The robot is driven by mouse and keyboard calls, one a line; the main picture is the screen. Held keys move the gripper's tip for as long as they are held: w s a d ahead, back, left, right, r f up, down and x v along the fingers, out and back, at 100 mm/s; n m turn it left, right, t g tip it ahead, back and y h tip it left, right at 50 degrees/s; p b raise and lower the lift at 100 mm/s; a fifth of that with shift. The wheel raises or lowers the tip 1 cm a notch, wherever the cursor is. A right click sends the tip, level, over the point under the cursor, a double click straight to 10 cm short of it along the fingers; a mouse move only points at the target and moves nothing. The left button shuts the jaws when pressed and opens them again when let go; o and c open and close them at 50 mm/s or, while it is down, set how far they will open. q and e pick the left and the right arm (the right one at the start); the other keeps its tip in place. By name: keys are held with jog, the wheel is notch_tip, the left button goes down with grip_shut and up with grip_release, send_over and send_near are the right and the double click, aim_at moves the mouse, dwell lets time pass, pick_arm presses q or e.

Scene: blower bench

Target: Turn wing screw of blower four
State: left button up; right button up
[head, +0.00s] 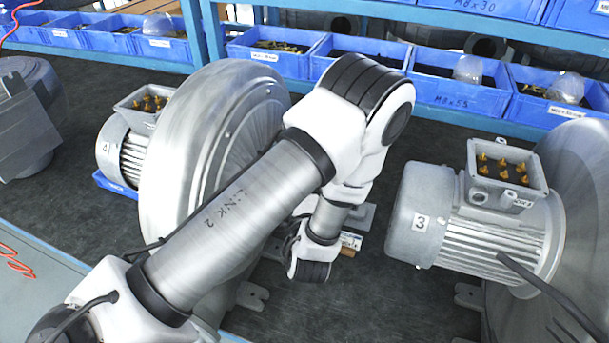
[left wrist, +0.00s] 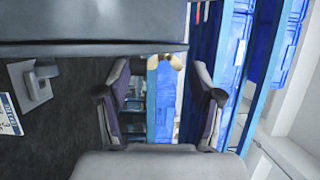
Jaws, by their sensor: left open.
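Blower four (head: 219,130) stands at the left in the head view, with a big round grey housing and a motor labelled 4 (head: 106,148). My left arm crosses in front of it and hides part of the housing. My left gripper is hidden in the head view. In the left wrist view my left gripper (left wrist: 162,98) is open and empty, one finger on each side. A small tan wing screw (left wrist: 166,61) shows ahead between the fingers, at the lower edge of a dark grey body, apparently the blower. I see no contact between fingers and screw.
Blower three (head: 430,215) stands at the right, with an open terminal box (head: 507,170). Blue bins (head: 455,97) line the shelf behind. Another grey machine (head: 25,115) sits at the far left.

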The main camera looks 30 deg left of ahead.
pick_arm(q)
jog(key=shift+w+a+r, duration=0.3)
jog(key=shift+w+r, duration=0.05)
jog(key=shift+d, duration=0.1)
jog(key=shift+c, duration=0.3)
jog(key=shift+w+f, duration=0.15)
jog(key=shift+w, duration=0.05)
jog(key=c, duration=1.1)
pick_arm(e)
jog(key=shift+s+d+r, duration=0.15)
jog(key=shift+s+r, duration=0.05)
jog(key=shift+r, duration=0.3)
jog(key=shift+r, duration=0.1)
